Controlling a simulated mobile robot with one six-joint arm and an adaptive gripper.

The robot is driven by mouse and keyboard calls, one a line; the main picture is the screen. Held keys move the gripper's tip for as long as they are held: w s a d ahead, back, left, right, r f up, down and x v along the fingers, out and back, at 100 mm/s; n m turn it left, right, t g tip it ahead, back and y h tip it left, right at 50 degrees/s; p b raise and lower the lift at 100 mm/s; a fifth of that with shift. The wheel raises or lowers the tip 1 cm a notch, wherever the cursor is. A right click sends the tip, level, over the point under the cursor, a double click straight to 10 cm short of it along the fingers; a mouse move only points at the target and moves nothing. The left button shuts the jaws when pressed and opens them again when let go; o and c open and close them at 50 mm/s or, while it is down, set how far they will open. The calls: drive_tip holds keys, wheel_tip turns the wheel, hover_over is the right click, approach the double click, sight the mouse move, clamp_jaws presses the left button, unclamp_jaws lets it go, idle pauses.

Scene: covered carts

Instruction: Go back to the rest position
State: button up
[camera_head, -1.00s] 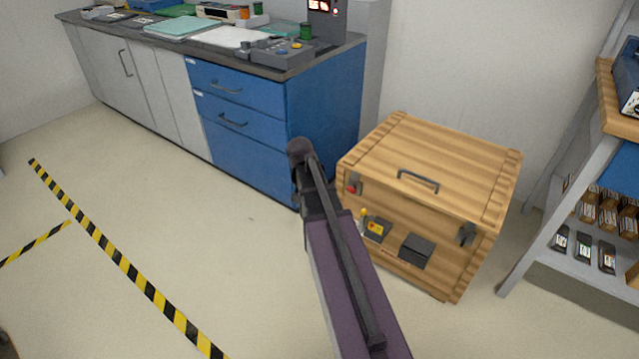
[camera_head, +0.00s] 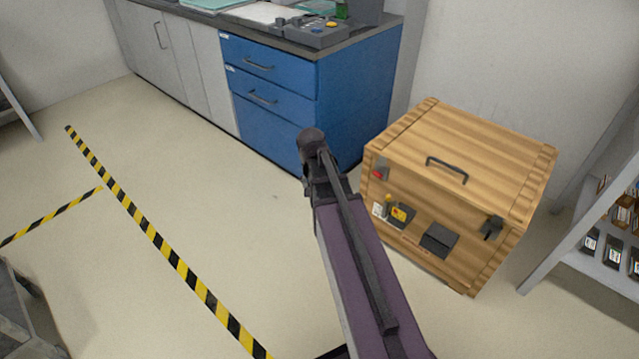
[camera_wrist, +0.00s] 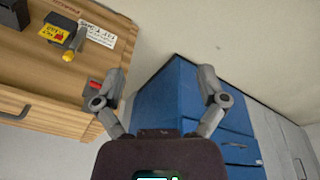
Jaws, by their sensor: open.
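My gripper shows in the wrist view (camera_wrist: 160,88) with its two fingers spread wide apart and nothing between them. In the head view my arm reaches up from the bottom, and its fingers are hidden behind the arm. A wooden crate (camera_head: 470,150) with a dark handle on its lid stands on the floor to the right of my arm. The crate (camera_wrist: 75,118) also shows at the upper left of the wrist view, beside the left finger. The lid looks closed.
A blue drawer cabinet (camera_head: 360,90) with a dark worktop stands behind my arm. A grey shelf rack (camera_head: 570,250) is at the right. Yellow-black tape (camera_head: 165,250) marks the open floor at the left. A grey cart edge (camera_head: 15,300) shows at the lower left.

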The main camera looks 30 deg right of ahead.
drive_tip(key=s+a+n+g+y, duration=0.1)
drive_tip(key=s+a+n, duration=0.2)
drive_tip(key=s+a, duration=0.35)
drive_tip(key=s+a+n+y, duration=0.1)
drive_tip(key=s+a+n, duration=0.2)
drive_tip(key=a, duration=0.6)
wheel_tip(320, 180, up, 34)
drive_tip(key=p, duration=3.4)
drive_tip(key=shift+s+r, duration=0.1)
drive_tip(key=c, duration=0.5)
drive_tip(key=shift+d, duration=0.15)
